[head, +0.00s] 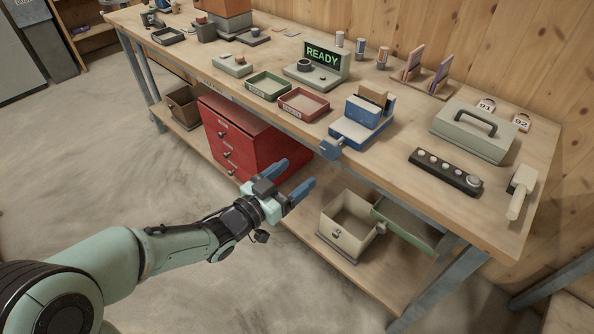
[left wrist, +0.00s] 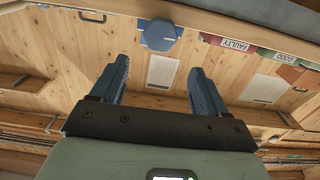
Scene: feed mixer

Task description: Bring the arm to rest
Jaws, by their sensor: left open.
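My left arm reaches in from the left in the head view. Its left gripper (head: 297,177) hangs in front of the bench's front edge, below the tabletop and near the red drawer cabinet. Its two blue fingers are apart with nothing between them. In the left wrist view the same gripper (left wrist: 160,85) shows both fingers spread and empty, with the bench's underside and edge beyond. The workbench (head: 440,200) has a wooden top. My right gripper is in neither view.
A blue vise-like device (head: 355,133) juts over the front edge close to the gripper. The red drawer cabinet (head: 222,140) and a beige bin (head: 345,215) stand on the lower shelf. Red (head: 303,104) and green (head: 268,86) trays lie on top. Open floor (head: 90,170) is at left.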

